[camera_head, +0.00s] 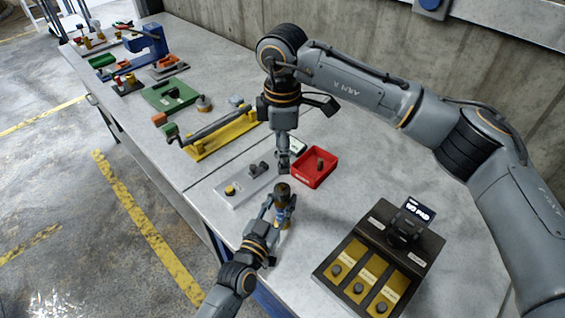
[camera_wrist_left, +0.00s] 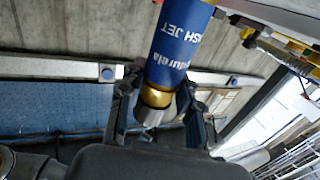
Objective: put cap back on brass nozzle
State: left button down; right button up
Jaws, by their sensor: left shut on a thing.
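My left gripper (camera_head: 278,212) is shut on a blue cylinder with white lettering (camera_wrist_left: 178,45), held above the bench's front edge. In the left wrist view a brass nozzle (camera_wrist_left: 156,97) with a grey end piece (camera_wrist_left: 148,116) sits at the cylinder's lower end, between the fingers. In the head view the cylinder (camera_head: 283,214) has a dark brown top. My right gripper (camera_head: 284,168) points down beside the red tray; its fingertips are too small to tell open from shut. I cannot tell which piece is the cap.
The red tray (camera_head: 302,180) holds a small dark piece. A light grey plate (camera_head: 236,198) with a yellow-topped knob lies left of it. A black box with yellow panels (camera_head: 340,253) stands at the front right.

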pick_arm(q)
jog(key=shift+f, duration=0.1)
jog(key=c, duration=0.8)
grip_release()
jog(key=v, duration=1.2)
